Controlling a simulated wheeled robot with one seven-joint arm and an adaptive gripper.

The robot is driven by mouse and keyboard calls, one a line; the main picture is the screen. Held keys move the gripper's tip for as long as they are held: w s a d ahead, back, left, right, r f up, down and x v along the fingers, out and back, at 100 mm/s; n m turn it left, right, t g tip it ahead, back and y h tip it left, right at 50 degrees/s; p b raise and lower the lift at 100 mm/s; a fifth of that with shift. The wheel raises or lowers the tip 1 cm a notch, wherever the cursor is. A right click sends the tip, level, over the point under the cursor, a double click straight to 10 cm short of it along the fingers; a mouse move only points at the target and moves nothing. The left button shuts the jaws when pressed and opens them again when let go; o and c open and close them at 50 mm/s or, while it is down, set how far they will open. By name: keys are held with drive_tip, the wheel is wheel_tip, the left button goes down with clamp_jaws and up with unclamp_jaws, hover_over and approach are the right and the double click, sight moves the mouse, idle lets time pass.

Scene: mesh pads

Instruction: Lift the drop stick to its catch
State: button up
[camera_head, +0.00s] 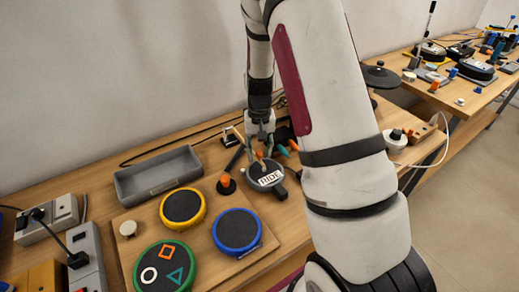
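My gripper (262,148) points down at the back middle of the bench, just above a small dark round pad (272,189) with a white label that seems to read "RIDE". Its fingers are small here and partly overlap a pale post and orange pieces, so I cannot tell whether they hold anything. A dark slim stick (235,159) leans just left of the gripper, above an orange knob (226,182) on a black base. I cannot tell for sure whether this is the drop stick. No catch can be made out.
Yellow-rimmed (183,206), blue-rimmed (237,229) and green-rimmed (163,268) pads sit on a board in front. A grey tray (158,177) lies behind them, left of the gripper. Grey boxes with cables stand at far left. My arm hides the bench's right part.

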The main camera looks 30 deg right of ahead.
drive_tip(key=shift+c, duration=0.6)
clamp_jaws()
